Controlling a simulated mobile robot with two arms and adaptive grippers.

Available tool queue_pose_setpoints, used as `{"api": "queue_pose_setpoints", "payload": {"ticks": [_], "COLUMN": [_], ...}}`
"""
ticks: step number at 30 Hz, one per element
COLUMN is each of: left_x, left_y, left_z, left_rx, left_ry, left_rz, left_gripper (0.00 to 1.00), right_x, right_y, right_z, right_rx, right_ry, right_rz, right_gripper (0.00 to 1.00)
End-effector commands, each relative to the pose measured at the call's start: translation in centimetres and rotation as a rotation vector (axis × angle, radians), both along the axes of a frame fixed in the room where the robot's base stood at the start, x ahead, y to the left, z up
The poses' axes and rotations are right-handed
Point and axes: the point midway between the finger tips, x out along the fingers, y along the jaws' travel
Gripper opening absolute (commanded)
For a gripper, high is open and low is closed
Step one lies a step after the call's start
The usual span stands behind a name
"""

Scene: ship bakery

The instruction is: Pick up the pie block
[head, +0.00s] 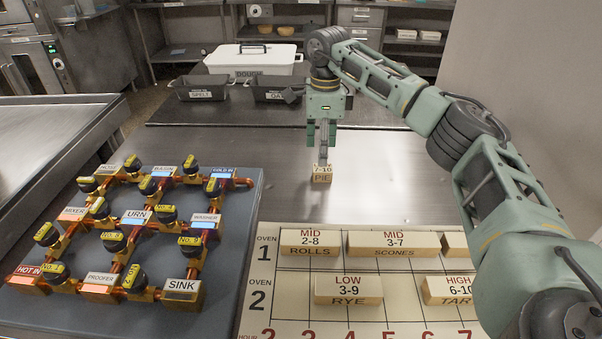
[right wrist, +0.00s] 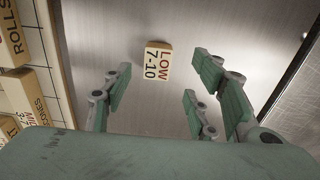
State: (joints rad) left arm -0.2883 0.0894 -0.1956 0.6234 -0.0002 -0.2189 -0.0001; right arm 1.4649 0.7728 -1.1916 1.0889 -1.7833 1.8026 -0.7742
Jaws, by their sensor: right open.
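The pie block (head: 321,175) is a small wooden block marked "7-10 PIE" on the bare steel counter, behind the oven board. In the right wrist view its top label reads "LOW 7-10" (right wrist: 158,60), and nothing touches it there. My right gripper (head: 322,138) points down just above the block in the head view. Its green fingers are spread open and empty in the right wrist view (right wrist: 160,88), with the block showing beyond them. How much height lies between fingertips and block is hard to tell. My left gripper is not in view.
The oven board (head: 300,318) with rolls, scones, rye and other blocks lies in front. A pipe board (head: 240,225) with black-capped valves lies left. Dark pans (head: 200,88) and a white dough bin (head: 255,58) stand behind. Steel counter around the block is clear.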

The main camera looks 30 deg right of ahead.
Motion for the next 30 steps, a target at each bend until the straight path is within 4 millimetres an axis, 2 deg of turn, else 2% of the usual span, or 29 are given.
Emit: {"api": "queue_pose_setpoints", "payload": {"ticks": [3, 8, 11, 15, 18, 22, 30], "left_x": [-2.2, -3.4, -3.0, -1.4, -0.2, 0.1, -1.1], "left_y": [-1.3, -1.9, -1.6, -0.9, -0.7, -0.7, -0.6], "left_z": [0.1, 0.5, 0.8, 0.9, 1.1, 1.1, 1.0], "left_rx": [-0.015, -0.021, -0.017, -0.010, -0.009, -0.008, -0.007], "left_ry": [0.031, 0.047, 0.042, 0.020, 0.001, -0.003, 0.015], "left_rz": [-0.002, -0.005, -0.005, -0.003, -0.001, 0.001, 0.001], "left_gripper": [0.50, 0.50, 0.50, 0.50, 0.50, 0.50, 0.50], "right_x": [-0.1, -0.3, -0.3, -0.3, -0.2, -0.2, -0.2], "right_y": [0.0, 0.0, 0.0, 0.0, 0.0, 0.0, 0.0], "right_z": [-1.4, -3.5, -5.1, -6.4, -6.7, -6.7, -6.6], "right_rx": [-0.001, -0.001, -0.001, -0.001, -0.001, -0.001, -0.001], "right_ry": [0.003, 0.005, 0.004, 0.003, 0.000, 0.000, 0.000], "right_rz": [0.000, 0.001, 0.001, 0.001, 0.001, 0.001, 0.001], "right_gripper": [0.53, 0.53, 0.53, 0.53, 0.53, 0.53, 0.31]}}
